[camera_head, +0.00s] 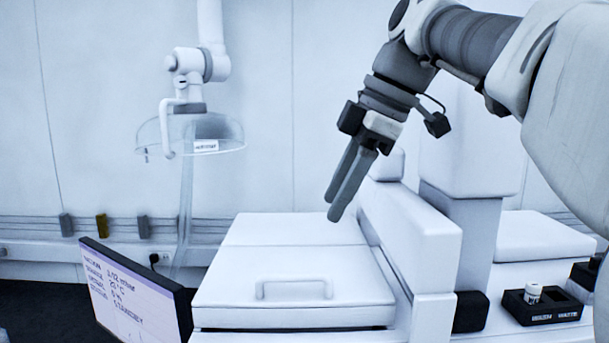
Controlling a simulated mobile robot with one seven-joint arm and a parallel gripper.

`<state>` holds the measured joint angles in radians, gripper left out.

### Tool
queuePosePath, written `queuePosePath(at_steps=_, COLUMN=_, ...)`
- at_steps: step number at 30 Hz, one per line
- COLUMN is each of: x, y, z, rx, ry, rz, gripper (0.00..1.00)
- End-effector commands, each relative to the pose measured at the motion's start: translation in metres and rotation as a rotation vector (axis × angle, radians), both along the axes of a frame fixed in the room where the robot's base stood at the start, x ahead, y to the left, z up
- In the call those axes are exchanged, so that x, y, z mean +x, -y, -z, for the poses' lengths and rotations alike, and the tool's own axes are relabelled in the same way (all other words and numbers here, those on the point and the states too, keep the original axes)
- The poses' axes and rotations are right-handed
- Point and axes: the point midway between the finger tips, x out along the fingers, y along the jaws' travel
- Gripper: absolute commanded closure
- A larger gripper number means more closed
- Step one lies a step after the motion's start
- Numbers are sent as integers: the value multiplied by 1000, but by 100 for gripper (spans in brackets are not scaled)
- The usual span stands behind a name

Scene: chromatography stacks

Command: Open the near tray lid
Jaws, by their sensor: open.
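The near tray lid (228,291) is a flat white panel on the front of the white machine, with a raised loop handle (294,289) near its front. It lies flat and looks closed. A second flat white panel (295,229) sits directly behind it. My gripper (333,209) points down and to the left, above the right side of the rear panel. It is apart from the lid and handle. Its two dark fingers look close together from this angle, with nothing seen between them.
A tilted display screen (135,296) stands at the left of the lid. A raised white block (412,235) borders the lid on the right. A black holder (543,306) with a small vial (533,293) sits farther right. A clear hood (190,134) hangs behind. The space above the lid is free.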

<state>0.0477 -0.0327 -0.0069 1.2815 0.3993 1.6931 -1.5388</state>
Motion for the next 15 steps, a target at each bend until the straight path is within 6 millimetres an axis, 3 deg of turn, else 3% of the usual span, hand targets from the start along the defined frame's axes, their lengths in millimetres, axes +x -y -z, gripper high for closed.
queuePosePath(at_steps=6, x=-3, y=7, z=-17, rx=0, ry=0, rz=1, gripper=53)
queuePosePath(at_steps=15, x=-4, y=8, z=-18, rx=0, ry=0, rz=1, gripper=53)
